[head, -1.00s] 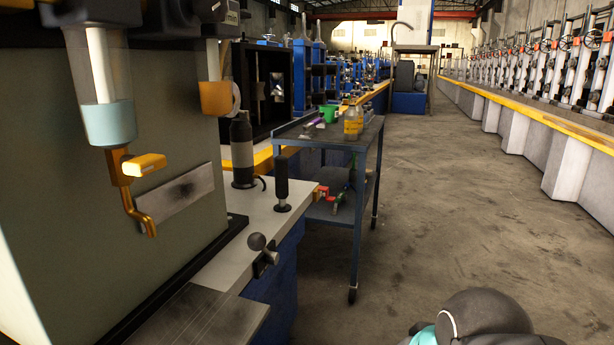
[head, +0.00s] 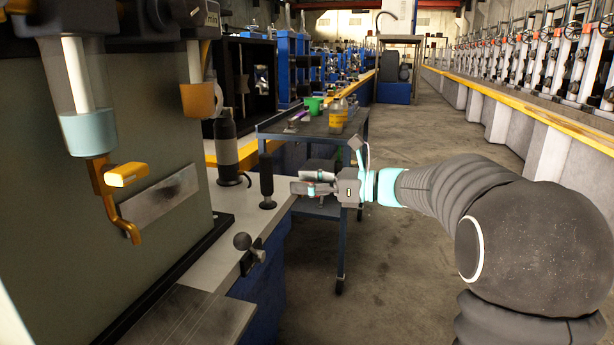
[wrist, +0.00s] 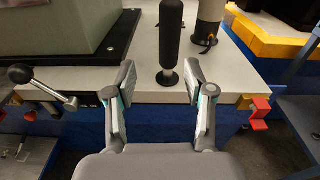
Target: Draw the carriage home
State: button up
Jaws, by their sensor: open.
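A black upright handle (head: 266,180) on a small round foot stands on the pale machine top (head: 228,200). In the wrist view the handle (wrist: 171,35) rises beyond the gap between my fingers, a little right of centre. My gripper (head: 296,187) is open and empty, just right of the handle and apart from it in the head view. Both fingers of my gripper (wrist: 160,77) show in the wrist view, spread with nothing between them. I cannot tell for sure which part is the carriage. A ball-ended lever (head: 243,242) sits at the top's front edge; it also shows in the wrist view (wrist: 20,74).
A thicker black-and-grey cylinder (head: 226,148) stands behind the handle. A blue cart (head: 305,128) with bottles and a green cup (head: 313,105) stands beyond. An orange tap (head: 127,175) hangs at left. A red clamp (wrist: 260,106) is at the top's right edge. Floor right is clear.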

jog(key=shift+m+t+y, duration=0.3)
jog(key=shift+w+d+r+b+x, duration=0.1)
jog(key=shift+w+b+x, duration=0.1)
jog(key=shift+x, duration=1.2)
jog(key=shift+w+d+r+b+x, duration=0.1)
jog(key=shift+w+x, duration=0.1)
jog(key=shift+x, duration=1.15)
jog(key=shift+w+d+r+b+x, duration=0.15)
jog(key=shift+w+x, duration=0.1)
jog(key=shift+x, duration=1.15)
jog(key=shift+a+f, duration=0.1)
jog(key=shift+a, duration=0.1)
grip_shut()
